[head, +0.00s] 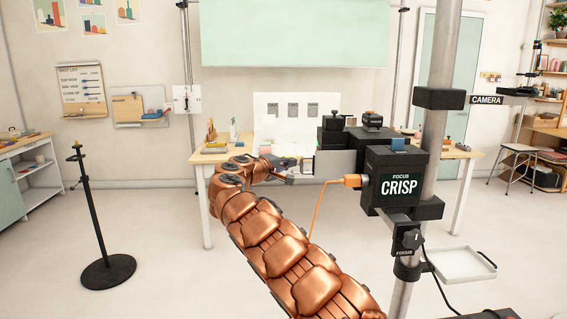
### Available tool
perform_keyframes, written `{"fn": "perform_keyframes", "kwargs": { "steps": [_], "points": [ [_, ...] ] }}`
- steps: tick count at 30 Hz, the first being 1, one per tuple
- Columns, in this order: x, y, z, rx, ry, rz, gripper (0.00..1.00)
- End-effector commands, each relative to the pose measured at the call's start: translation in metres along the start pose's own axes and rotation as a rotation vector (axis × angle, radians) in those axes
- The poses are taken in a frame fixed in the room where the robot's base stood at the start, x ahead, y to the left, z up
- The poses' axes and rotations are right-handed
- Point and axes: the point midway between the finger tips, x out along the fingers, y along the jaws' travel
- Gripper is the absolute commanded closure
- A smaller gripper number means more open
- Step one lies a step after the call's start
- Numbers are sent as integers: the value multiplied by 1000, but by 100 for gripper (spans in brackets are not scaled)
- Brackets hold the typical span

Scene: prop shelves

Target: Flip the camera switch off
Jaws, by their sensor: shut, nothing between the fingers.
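A black camera rig (365,150) is mounted on a grey vertical pole. Its front box (395,165) reads "FOCUS CRISP" and has a small blue part (398,144) on top. I cannot tell for certain which part is the camera switch, nor its position. A black knob unit (408,238) labelled "FOCUS" sits lower on the pole. My gripper (288,174) is at the end of my copper arm, left of the rig. It looks shut and empty, small in view. Whether it touches the rig is unclear.
An orange cable (325,198) runs from the front box down behind my arm. A "CAMERA" sign (487,100) is at right. A white tray (462,264) is on the pole. A table (207,190) stands behind; a black stand (100,225) is at left. Floor between is clear.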

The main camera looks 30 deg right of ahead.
Motion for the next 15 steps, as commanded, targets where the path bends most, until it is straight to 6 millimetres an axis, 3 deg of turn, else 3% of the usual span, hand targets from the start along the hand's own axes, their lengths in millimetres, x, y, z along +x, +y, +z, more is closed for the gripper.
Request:
{"fn": "perform_keyframes", "kwargs": {
  "steps": [9, 15],
  "points": [
    [28, 1, 1, 2, -1, -1, 100],
    [39, 4, 14, 1, -3, 3, 100]
  ]
}}
